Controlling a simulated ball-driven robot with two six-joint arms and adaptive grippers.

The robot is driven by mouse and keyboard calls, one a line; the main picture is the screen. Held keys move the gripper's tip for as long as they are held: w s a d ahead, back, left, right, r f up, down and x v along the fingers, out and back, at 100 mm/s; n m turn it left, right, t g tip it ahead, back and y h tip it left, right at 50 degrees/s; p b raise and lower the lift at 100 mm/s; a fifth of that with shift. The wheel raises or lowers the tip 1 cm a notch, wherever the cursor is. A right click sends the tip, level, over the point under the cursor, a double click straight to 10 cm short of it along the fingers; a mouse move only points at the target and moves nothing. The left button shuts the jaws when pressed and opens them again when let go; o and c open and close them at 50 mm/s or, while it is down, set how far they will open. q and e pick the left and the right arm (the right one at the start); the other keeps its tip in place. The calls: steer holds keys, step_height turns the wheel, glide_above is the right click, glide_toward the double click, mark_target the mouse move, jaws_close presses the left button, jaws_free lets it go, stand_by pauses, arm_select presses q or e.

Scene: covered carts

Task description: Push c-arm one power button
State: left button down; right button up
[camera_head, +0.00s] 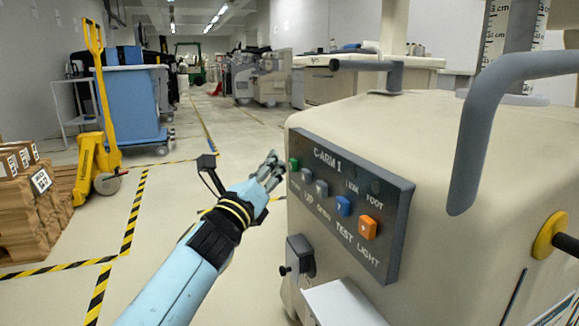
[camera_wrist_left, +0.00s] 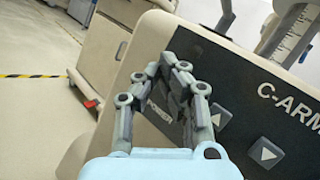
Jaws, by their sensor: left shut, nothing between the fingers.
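The dark control panel (camera_head: 350,165) marked C-ARM 1 is on the beige C-arm cart in the head view. A green button (camera_head: 294,164) sits at the panel's left end. My left gripper (camera_head: 273,161) is shut and empty, just left of the green button; I cannot tell whether it touches. In the left wrist view the shut fingers (camera_wrist_left: 172,62) lie over the panel's end, beside the word POWER. The power button is hidden behind them there. My right gripper is in neither view.
Grey arrow buttons (camera_head: 321,187), a blue button (camera_head: 343,205) and an orange button (camera_head: 368,228) continue rightward along the panel. A grey handle (camera_head: 485,115) juts over the cart. A yellow pallet jack (camera_head: 97,130) stands left.

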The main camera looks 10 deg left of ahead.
arm_select(q)
steer(key=s+a, duration=0.2)
steer(key=a, duration=0.1)
steer(key=s+a, duration=0.1)
steer(key=a, duration=0.1)
steer(key=shift+s, duration=0.15)
stand_by(0.3)
